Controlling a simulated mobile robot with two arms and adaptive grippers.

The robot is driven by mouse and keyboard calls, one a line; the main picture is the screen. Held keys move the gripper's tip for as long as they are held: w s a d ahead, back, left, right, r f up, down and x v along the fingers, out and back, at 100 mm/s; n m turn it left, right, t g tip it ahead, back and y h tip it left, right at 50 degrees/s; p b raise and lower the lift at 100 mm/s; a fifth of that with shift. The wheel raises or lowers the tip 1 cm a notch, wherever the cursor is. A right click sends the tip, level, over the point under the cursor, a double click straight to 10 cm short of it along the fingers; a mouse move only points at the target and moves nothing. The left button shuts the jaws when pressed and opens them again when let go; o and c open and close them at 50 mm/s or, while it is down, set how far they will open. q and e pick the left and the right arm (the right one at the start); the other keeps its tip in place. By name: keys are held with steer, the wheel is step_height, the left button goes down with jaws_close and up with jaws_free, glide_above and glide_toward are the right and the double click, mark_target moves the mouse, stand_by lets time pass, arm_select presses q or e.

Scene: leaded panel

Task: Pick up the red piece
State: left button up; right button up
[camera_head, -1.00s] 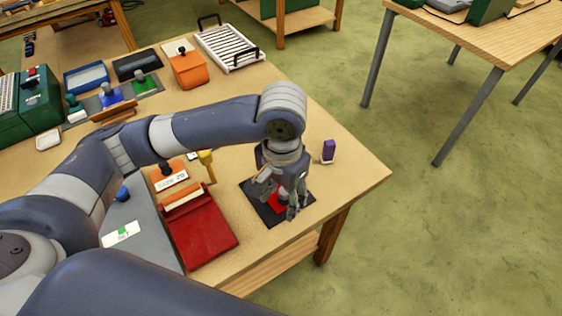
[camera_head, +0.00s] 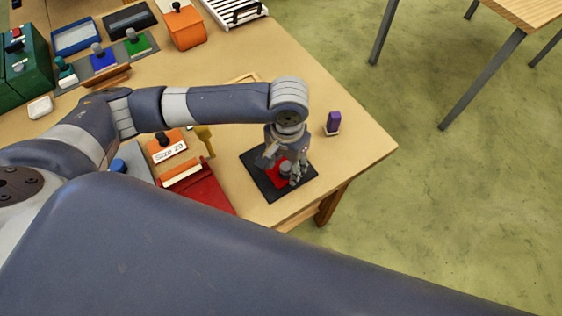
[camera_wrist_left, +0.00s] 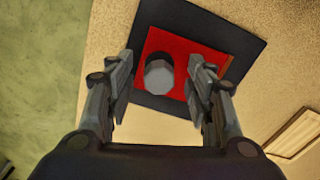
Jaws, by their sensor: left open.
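The red piece (camera_head: 279,177) is a flat red square with a grey knob standing on it. It lies on a black square mat (camera_head: 262,180) near the table's front right corner. My left gripper (camera_head: 285,172) is above it, pointing down. In the left wrist view, the red piece (camera_wrist_left: 182,50) and its grey knob (camera_wrist_left: 159,76) show between the two fingers of the open left gripper (camera_wrist_left: 160,92). I cannot tell the remaining height. The fingers hide part of the red piece. My right gripper is not in view.
A purple-topped block (camera_head: 333,122) stands right of the mat. A red box (camera_head: 207,190), an orange block labelled "Size 20" (camera_head: 166,145) and a yellow-handled tool (camera_head: 205,139) are to its left. The table's right edge is close.

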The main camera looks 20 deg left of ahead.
arm_select(q)
steer(key=shift+s+f, duration=0.1)
steer(key=shift+f, duration=0.7)
steer(key=c, duration=1.1)
steer(key=shift+r+p, duration=0.45)
steer(key=shift+p, duration=0.15)
step_height(320, 180, up, 3)
steer(key=p, duration=0.5)
steer(key=shift+r, duration=0.2)
steer(key=d, duration=0.2)
steer(key=d+p, duration=0.1)
steer(key=d, duration=0.2)
steer(key=d+p, duration=0.1)
steer(key=d, duration=0.2)
steer(key=shift+w+d+r, duration=0.2)
steer(key=shift+w+d, duration=0.05)
steer(key=shift+w, duration=0.1)
steer(key=d, duration=0.7)
steer(key=shift+w+d+r, duration=0.2)
steer(key=shift+w+d, duration=0.1)
steer(key=shift+w, duration=0.05)
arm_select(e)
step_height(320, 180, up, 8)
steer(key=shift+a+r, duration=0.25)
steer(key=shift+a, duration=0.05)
